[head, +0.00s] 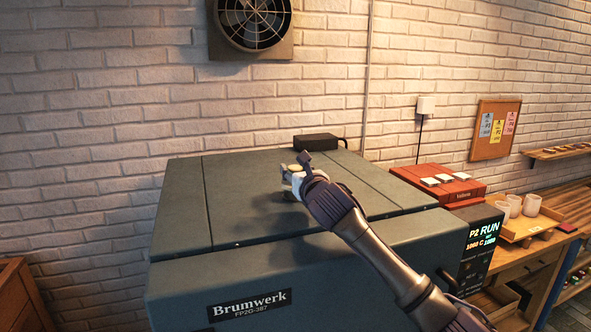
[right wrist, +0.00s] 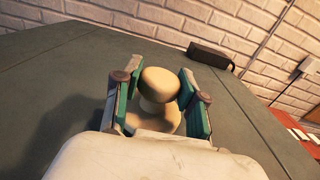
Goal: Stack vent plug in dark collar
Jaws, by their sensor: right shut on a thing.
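The vent plug (right wrist: 160,83) is a cream, rounded knob above a wider pale base. It shows between the green-padded fingers of my right gripper (right wrist: 155,98) in the right wrist view. My right gripper is shut on it, above the grey kiln lid. In the head view my right gripper (head: 289,181) is over the middle of the lid and largely hides the plug. I cannot make out the dark collar in either view; the gripper and plug cover part of the lid. I cannot tell whether the plug touches anything below. My left gripper is not in view.
The grey Brumwerk kiln (head: 215,272) fills the centre. A black box (head: 316,142) stands at the lid's back edge. A red case (head: 436,184) is to the right, beside a bench with several cups on a wooden tray (head: 527,231). The lid's left part is clear.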

